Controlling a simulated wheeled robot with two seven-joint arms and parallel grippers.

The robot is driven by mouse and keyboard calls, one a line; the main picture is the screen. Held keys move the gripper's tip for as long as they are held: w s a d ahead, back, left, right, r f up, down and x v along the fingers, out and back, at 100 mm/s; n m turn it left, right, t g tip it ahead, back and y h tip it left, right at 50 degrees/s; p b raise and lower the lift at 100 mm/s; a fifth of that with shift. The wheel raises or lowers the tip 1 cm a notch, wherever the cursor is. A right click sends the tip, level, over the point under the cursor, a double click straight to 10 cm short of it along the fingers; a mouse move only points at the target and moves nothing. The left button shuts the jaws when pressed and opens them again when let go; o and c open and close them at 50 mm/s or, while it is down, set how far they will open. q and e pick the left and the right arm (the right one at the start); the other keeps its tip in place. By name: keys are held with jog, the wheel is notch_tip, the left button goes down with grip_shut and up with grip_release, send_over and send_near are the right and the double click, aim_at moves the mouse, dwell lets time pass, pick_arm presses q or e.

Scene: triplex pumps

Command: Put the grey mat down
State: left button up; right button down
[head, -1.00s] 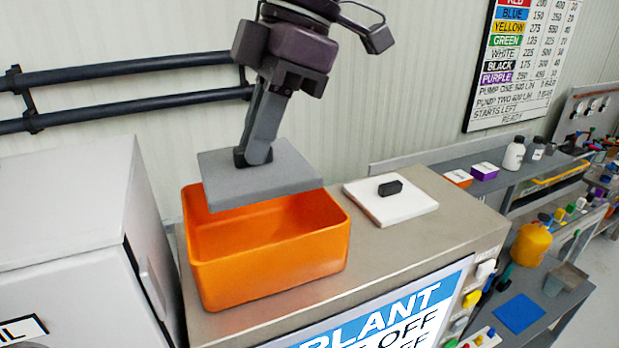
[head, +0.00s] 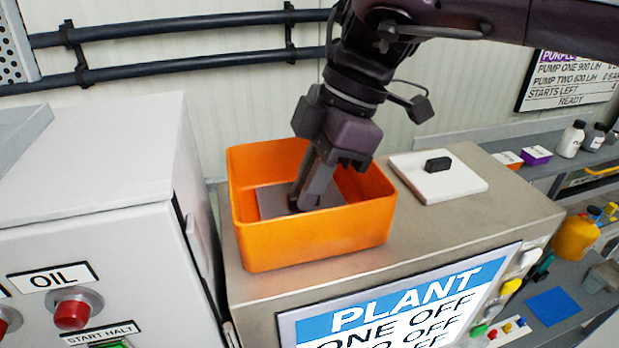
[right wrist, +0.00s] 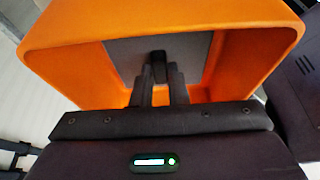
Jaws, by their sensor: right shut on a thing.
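The grey mat (head: 273,203) is inside the orange bin (head: 312,243), low down between its walls. My right gripper (head: 300,203) reaches down into the bin and is shut on the mat's black handle. In the right wrist view the grey mat (right wrist: 190,50) shows inside the bin, with the fingers (right wrist: 158,75) closed on the dark handle. The bin's front wall hides the mat's near edge in the head view, so I cannot tell whether it touches the bin floor. My left gripper is not in view.
The bin stands on a metal cabinet top (head: 500,205). A white board with a black handle (head: 437,180) lies right of the bin. A grey cabinet (head: 90,190) labelled OIL stands at the left. A shelf with small boxes and bottles (head: 570,140) is at the right.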

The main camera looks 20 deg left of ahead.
jog(key=c, duration=1.4)
grip_release()
jog(key=shift+s, duration=0.2)
jog(key=shift+c, duration=0.2)
jog(key=shift+w+r, duration=0.15)
jog(key=shift+w+d+r, duration=0.1)
jog(key=shift+d+r, duration=0.05)
jog(key=shift+r, duration=0.1)
jog(key=v, duration=1.1)
jog(key=shift+r, duration=0.2)
